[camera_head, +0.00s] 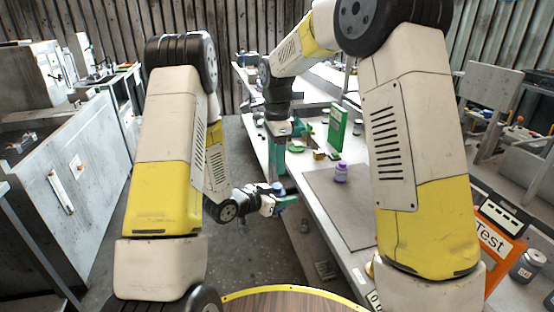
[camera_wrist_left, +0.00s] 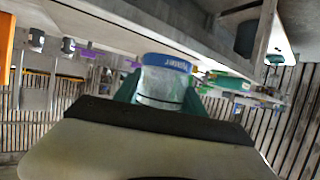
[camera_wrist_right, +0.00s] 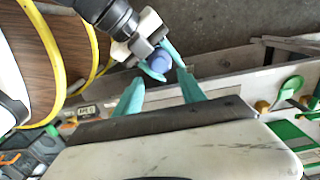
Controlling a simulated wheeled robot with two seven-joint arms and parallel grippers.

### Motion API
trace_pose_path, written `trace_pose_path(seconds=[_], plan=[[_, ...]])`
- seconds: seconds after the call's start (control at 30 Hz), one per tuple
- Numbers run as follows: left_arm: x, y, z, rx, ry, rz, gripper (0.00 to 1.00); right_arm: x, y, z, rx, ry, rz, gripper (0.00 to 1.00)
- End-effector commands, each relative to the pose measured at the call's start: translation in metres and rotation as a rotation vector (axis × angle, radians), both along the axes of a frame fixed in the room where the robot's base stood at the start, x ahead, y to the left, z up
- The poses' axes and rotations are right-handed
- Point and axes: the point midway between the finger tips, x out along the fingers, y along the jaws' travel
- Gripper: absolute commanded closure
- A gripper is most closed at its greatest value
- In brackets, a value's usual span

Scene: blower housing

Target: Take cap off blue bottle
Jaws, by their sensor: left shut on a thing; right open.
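The bottle (camera_wrist_left: 160,88) has a clear, pale body and a blue cap (camera_wrist_left: 168,63) with white lettering. My left gripper (camera_head: 281,198) is shut on the bottle's body, and its teal fingers show on both sides in the left wrist view. The blue cap is still on the bottle; it also shows in the head view (camera_head: 277,187). My right gripper (camera_head: 277,172) points down just above the cap. In the right wrist view its two fingers (camera_wrist_right: 160,80) are apart and empty, with the cap (camera_wrist_right: 159,61) just beyond the gap between their tips.
An orange "Test" case (camera_head: 488,245) stands at the right. The held bottle is over open floor beside the bench.

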Motion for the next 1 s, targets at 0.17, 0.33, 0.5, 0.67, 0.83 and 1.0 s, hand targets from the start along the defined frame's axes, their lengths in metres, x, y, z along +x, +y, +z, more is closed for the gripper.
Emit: trace_pose_path(seconds=[0.17,0.33,0.5,0.67,0.83,1.0], plan=[[0.000,0.000,0.000,-0.001,-0.001,0.000,1.00,-0.001,-0.001,-0.021,-0.002,0.005,-0.015,0.52],[0.000,0.000,0.000,-0.001,-0.001,0.000,1.00,-0.001,0.000,-0.048,-0.002,0.005,-0.013,0.52],[0.000,0.000,0.000,-0.001,-0.001,0.000,1.00,-0.001,-0.001,-0.069,-0.001,0.003,-0.013,0.52],[0.000,0.000,0.000,-0.001,-0.001,0.000,1.00,-0.001,0.000,-0.077,0.000,0.001,-0.012,0.52],[0.000,0.000,0.000,-0.001,-0.001,0.000,1.00,0.000,0.000,-0.078,0.000,0.000,-0.011,0.52],[0.000,0.000,0.000,-0.001,-0.001,0.000,1.00,-0.001,0.000,-0.078,0.000,0.000,-0.011,0.68]])
